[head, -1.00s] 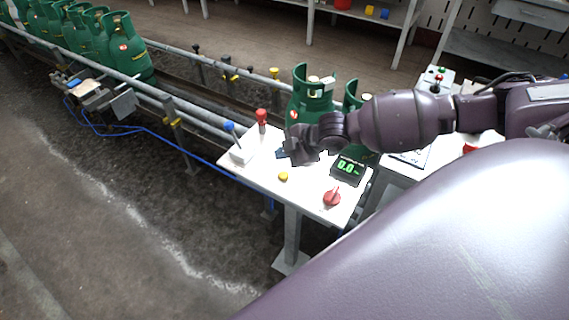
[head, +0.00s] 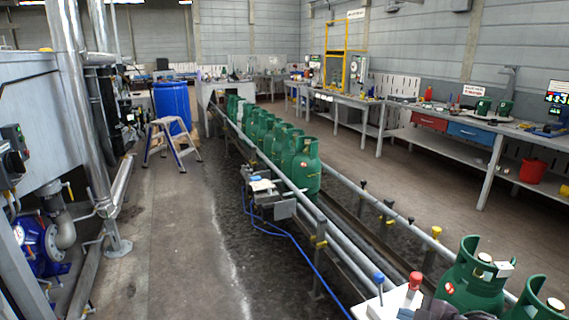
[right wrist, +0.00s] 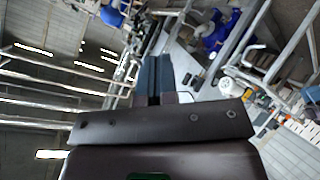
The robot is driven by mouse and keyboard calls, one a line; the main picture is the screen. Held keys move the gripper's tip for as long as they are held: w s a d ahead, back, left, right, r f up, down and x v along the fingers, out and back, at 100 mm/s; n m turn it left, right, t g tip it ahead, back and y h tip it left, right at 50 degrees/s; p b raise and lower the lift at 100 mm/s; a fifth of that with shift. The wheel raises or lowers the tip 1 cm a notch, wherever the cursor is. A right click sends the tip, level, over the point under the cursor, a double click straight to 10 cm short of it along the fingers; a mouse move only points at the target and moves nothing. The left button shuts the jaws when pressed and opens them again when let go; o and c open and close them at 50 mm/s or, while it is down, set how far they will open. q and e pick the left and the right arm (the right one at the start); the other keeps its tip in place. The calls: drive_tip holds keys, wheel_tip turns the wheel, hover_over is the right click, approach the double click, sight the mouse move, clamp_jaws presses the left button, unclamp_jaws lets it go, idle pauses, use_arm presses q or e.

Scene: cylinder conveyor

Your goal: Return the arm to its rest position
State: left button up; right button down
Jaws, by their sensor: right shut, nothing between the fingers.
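My right gripper (right wrist: 153,78) shows in the right wrist view with its two dark fingers together and nothing between them. In the head view only a dark part of my right gripper (head: 432,310) shows at the bottom edge, beside the red knob (head: 415,281) and in front of a green gas cylinder (head: 474,280). The rest of my right arm is below the frame. My left gripper is in neither view.
A conveyor (head: 330,232) runs into the distance with several green cylinders (head: 305,168) on it. A blue-topped lever (head: 379,279) stands on a white panel at the bottom. A step ladder (head: 172,142) and blue barrel (head: 172,105) stand left. The grey floor aisle (head: 180,240) is clear.

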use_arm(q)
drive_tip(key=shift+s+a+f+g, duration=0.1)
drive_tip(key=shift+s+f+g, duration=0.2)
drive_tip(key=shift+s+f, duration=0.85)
use_arm(e)
drive_tip(key=s+f+m+h, duration=0.3)
drive_tip(key=s+f+m, duration=0.3)
drive_tip(key=s, duration=0.5)
drive_tip(key=s+f+m+t+h, duration=0.1)
drive_tip(key=s+f+m+h, duration=0.2)
drive_tip(key=s+f+m, duration=0.4)
drive_tip(key=s+f, duration=0.3)
drive_tip(key=s, duration=0.2)
drive_tip(key=shift+s+d+m, duration=0.2)
drive_tip(key=shift+d+m, duration=0.1)
drive_tip(key=shift+d, duration=0.1)
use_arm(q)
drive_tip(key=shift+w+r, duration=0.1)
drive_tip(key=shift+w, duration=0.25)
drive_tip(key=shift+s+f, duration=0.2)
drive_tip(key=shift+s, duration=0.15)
